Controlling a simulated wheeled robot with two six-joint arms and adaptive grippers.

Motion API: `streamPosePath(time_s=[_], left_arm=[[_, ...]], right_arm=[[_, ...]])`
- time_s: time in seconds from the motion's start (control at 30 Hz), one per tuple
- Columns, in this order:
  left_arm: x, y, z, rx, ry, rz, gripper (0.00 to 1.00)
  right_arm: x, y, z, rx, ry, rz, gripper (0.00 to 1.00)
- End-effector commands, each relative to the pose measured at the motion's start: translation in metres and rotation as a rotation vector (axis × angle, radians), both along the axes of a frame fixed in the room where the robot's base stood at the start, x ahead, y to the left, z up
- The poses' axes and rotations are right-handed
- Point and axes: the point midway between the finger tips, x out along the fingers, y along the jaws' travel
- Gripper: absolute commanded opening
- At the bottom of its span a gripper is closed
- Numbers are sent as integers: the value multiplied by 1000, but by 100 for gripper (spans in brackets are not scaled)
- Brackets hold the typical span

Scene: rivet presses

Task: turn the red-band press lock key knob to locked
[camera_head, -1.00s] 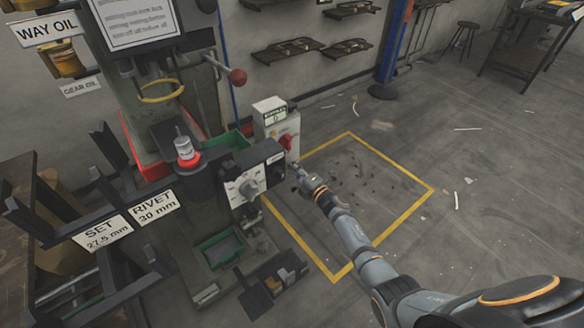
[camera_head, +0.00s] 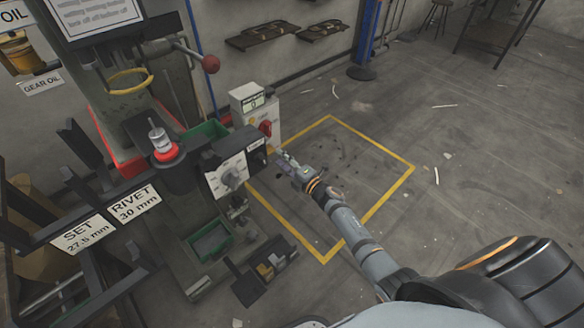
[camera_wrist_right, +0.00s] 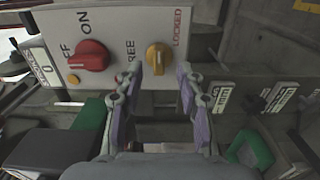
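The yellow lock key knob (camera_wrist_right: 158,58) sits on a pale control panel (camera_wrist_right: 112,22), between the words FREE and LOCKED. Its grip stands about upright in the wrist view; I cannot tell exactly which word it points to. My right gripper (camera_wrist_right: 162,72) is open, with one purple-padded finger on each side of the knob and no clear contact. In the head view the right gripper (camera_head: 282,158) is just below the white control box (camera_head: 247,98); the yellow knob does not show there. The press (camera_head: 125,85) has a red band (camera_head: 128,163) low on its frame. My left gripper is out of view.
A red ON/OFF knob (camera_wrist_right: 88,55) sits left of the yellow knob, close to the fingers. Green bins (camera_head: 211,241) are lower on the press.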

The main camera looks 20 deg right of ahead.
Motion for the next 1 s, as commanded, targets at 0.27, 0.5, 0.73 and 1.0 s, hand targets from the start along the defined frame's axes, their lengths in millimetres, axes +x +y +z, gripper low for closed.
streamPosePath(time_s=[0.27,0.5,0.73,1.0], left_arm=[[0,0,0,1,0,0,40],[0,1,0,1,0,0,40],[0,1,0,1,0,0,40],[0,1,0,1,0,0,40]], right_arm=[[-58,-21,-1,-2,2,2,38],[-73,-26,1,0,-1,1,38],[-73,-26,1,1,-1,1,38],[-74,-30,-6,21,23,-20,38]])
